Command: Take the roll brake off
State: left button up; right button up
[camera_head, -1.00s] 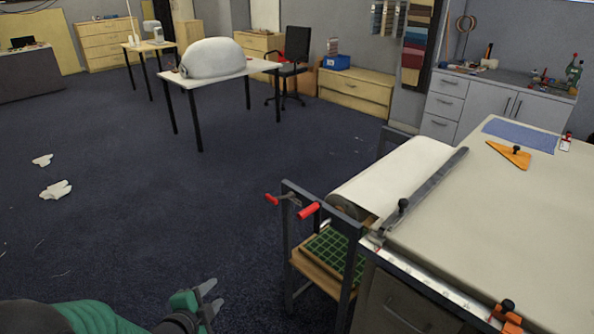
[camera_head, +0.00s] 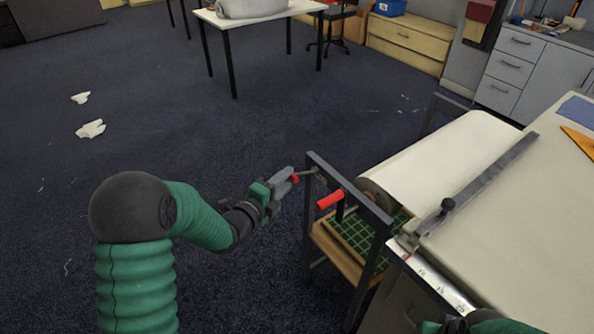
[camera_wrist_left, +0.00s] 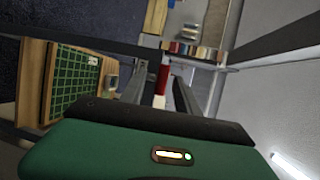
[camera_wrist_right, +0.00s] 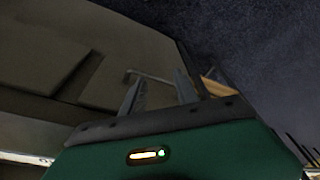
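Two red-ended handles are on the left end of the roll stand's dark frame: a small one (camera_head: 294,178) and a thicker one (camera_head: 330,199). I cannot tell which is the roll brake. My left gripper (camera_head: 290,176) is at the small handle. In the left wrist view a red handle (camera_wrist_left: 162,78) shows between its two spread fingers, with gaps beside it; I see no grip. The white roll (camera_head: 430,160) lies on the stand. My right gripper (camera_wrist_right: 160,88) is open and empty in its wrist view; only part of that arm shows at the head view's lower right.
The cloth table (camera_head: 520,230) with a metal straightedge (camera_head: 480,185) stands at the right. A wooden shelf with a green grid mat (camera_head: 362,240) is below the roll. The floor to the left is clear except for white scraps (camera_head: 91,128).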

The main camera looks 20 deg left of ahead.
aim_at(304, 173)
pick_arm(q)
jog(key=r+x, duration=0.1)
jog(key=x, duration=0.5)
jog(key=shift+f, duration=0.4)
grip_shut()
dwell(0.9)
